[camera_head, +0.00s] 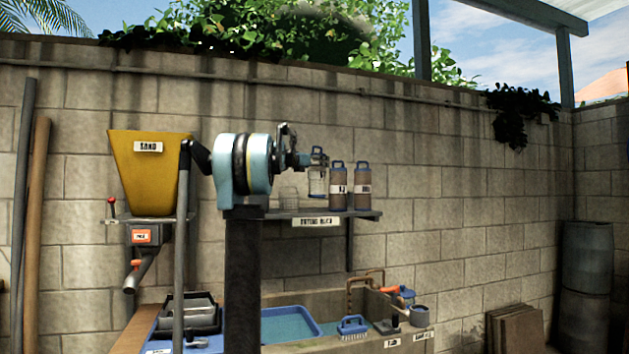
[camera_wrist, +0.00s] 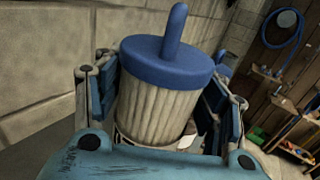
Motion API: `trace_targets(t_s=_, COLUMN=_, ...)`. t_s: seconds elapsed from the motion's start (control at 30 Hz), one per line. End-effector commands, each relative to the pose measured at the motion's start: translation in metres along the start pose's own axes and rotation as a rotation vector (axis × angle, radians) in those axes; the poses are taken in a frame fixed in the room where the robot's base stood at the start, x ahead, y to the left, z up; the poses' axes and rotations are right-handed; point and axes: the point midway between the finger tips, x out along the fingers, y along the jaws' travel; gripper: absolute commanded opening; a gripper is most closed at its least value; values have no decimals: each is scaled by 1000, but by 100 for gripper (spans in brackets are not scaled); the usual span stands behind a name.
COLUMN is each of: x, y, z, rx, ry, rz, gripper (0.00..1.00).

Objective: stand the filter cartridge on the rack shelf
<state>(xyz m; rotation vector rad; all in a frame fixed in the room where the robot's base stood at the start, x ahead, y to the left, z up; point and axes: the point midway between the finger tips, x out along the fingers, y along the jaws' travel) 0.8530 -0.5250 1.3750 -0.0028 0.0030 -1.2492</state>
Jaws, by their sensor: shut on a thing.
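A filter cartridge (camera_wrist: 160,92) with a pale pleated body, a blue cap and a blue top handle fills the middle of the wrist view. My gripper (camera_wrist: 162,110) is shut on its body, with one blue finger on each side. The cartridge's lower end is hidden by the gripper. In the head view my gripper (camera_head: 317,172) is at the rack shelf (camera_head: 362,215), just left of two standing brown cartridges. The held cartridge is small and partly covered there. I cannot tell whether its base touches the shelf.
Two brown cartridges with blue handles, the left (camera_head: 338,190) and the right (camera_head: 363,190), stand on the shelf. Below are a blue tray (camera_head: 290,325), a brush (camera_head: 353,325) and a sink. A yellow sand hopper (camera_head: 150,180) is further left.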

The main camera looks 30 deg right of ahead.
Motion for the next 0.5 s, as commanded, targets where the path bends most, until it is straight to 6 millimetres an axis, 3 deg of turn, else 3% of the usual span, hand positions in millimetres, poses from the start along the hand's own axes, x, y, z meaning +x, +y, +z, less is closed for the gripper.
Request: trace_targets(t_s=0.5, x=0, y=1, z=-48, rx=0, ry=0, rz=1, gripper=6)
